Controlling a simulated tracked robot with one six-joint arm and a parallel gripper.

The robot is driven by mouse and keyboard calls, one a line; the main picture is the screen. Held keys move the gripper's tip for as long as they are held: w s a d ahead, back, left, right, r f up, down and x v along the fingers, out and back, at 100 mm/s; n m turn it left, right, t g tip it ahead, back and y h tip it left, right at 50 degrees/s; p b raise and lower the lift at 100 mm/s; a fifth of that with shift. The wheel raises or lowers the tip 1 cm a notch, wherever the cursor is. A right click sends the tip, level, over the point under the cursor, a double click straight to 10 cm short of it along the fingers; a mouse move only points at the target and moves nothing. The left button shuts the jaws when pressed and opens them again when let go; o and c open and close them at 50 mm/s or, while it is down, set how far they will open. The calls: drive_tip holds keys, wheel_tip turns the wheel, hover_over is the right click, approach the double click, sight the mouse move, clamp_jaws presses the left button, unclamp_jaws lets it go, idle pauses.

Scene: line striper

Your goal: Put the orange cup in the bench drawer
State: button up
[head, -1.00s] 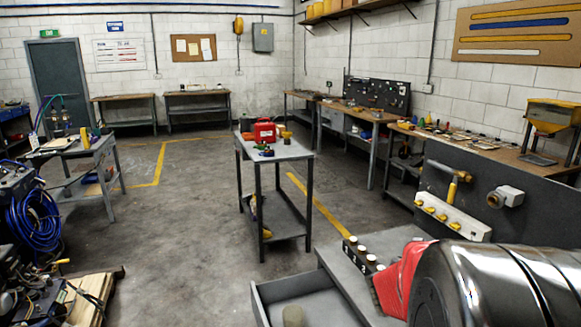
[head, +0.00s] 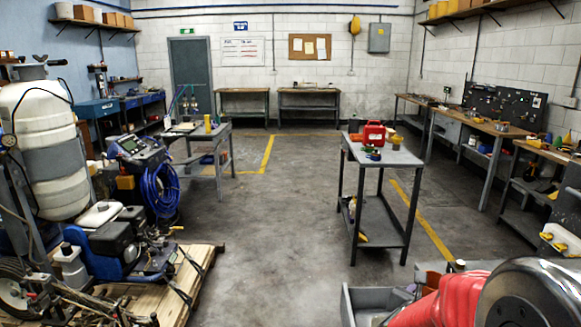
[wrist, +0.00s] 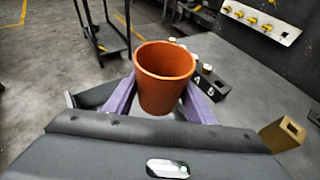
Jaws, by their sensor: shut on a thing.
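The orange cup (wrist: 165,75) is upright between the purple fingers of my gripper (wrist: 163,95) in the wrist view. The gripper is shut on it, and its open rim faces up toward the camera. The open bench drawer (head: 348,308) shows in the head view at the bottom edge, right of centre; its lower part is cut off and my arm covers its right side. A grey edge left of the fingers in the wrist view may be the drawer; I cannot tell. The gripper and cup do not show in the head view.
A grey trolley (head: 383,155) with a red case (head: 374,134) stands beyond the drawer. A pallet (head: 190,285) with machinery is at left. A black numbered block (wrist: 210,84) and a brass-coloured block (wrist: 284,134) are near the gripper. The middle floor is clear.

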drive_tip(key=w+a+f+n+t+y, duration=0.1)
drive_tip(key=w+a+f+n+y, duration=0.1)
drive_tip(key=a, duration=0.9)
drive_tip(key=w+a+f+n+t+y, duration=0.2)
drive_tip(key=a+n+y, duration=0.1)
drive_tip(key=a, duration=0.8)
drive_tip(key=shift+w+a, duration=0.25)
drive_tip(key=shift+a, duration=0.1)
